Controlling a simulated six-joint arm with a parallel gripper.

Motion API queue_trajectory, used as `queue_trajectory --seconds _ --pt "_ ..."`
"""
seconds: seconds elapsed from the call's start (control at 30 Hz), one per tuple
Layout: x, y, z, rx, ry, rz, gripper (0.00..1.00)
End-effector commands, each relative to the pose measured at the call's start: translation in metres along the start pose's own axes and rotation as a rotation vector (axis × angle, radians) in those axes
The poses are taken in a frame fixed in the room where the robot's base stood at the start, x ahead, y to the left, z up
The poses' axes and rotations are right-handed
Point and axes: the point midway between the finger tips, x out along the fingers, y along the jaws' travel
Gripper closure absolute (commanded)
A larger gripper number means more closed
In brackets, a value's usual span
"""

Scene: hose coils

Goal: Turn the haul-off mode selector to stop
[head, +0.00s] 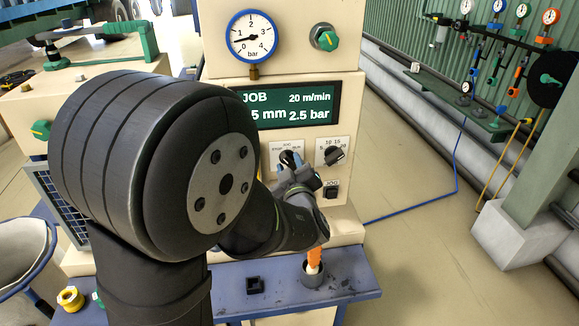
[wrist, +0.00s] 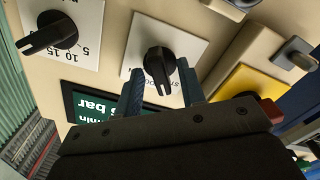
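The haul-off mode selector (wrist: 158,65) is a black pointer knob on a white label plate (wrist: 185,38). In the wrist view its pointer end reaches down towards the printed lettering; I cannot tell exactly which mark it meets. In the head view the selector (head: 287,159) sits on the cream panel below the display, partly covered by my gripper, with STOP printed at its left. My gripper (wrist: 160,88) is open, with one blue-grey finger on each side of the knob's pointer end. A firm contact is not visible. My gripper also shows in the head view (head: 295,172).
A second black knob (head: 334,155) with a number scale is close at the right. A black square button (head: 331,191) is below it. The green display (head: 300,104) and pressure gauge (head: 252,36) are above.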

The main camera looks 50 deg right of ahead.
Motion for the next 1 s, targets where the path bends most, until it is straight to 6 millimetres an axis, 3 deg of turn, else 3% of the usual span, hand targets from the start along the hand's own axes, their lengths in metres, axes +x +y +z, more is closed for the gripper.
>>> queue_trajectory --seconds 0.03,0.2,0.7,0.97,1.0 --pt "-0.0002 0.0 0.0 0.0 0.0 0.0 0.7" --pt "-0.0003 0.0 0.0001 0.0 0.0 0.0 1.0" --pt "-0.0006 0.0001 0.0003 -0.173 0.0 0.0 1.0" --pt "-0.0007 0.0001 0.0004 -0.177 -0.001 0.0 1.0" --pt "-0.0007 0.0001 0.0003 -0.177 -0.001 0.0 0.81"
